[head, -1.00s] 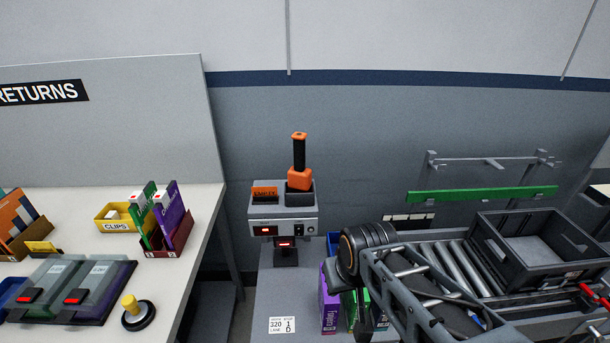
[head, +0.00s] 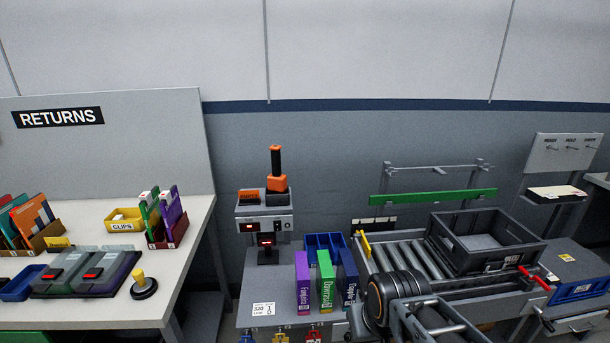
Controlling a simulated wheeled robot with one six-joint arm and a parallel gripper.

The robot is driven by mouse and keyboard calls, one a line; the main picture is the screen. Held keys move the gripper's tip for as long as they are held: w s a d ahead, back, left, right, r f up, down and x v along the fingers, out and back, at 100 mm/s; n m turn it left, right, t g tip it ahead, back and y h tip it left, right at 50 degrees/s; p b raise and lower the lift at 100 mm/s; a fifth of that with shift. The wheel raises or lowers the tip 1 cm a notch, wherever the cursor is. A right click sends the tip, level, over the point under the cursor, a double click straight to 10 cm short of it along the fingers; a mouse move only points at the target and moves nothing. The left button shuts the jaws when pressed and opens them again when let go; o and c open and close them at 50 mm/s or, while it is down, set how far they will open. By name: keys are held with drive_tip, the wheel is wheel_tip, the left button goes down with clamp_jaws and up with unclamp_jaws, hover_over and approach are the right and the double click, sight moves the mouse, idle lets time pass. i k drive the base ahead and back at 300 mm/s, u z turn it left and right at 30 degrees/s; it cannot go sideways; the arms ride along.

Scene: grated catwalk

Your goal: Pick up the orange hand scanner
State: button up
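The orange hand scanner (head: 277,181) stands upright in a dark cradle on top of a grey device (head: 264,222), with its black grip pointing up and an orange cap at the top. The device stands on the grey middle counter, left of the books. My arm shows at the bottom right of the head view, in front of the roller conveyor. The fingers of my gripper cannot be made out, and nothing of mine touches the scanner.
Coloured books (head: 325,283) and a blue bin (head: 325,243) stand right of the device. A roller conveyor (head: 408,262) carries a black crate (head: 433,236). The returns table (head: 100,307) at left holds trays and a stamp (head: 143,286). The counter before the device is mostly clear.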

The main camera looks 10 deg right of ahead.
sight(277, 182)
drive_tip(key=z, duration=0.6)
drive_tip(key=i, duration=0.7)
drive_tip(key=u, duration=2.2)
drive_tip(key=i, duration=0.5)
drive_tip(key=u, duration=0.1)
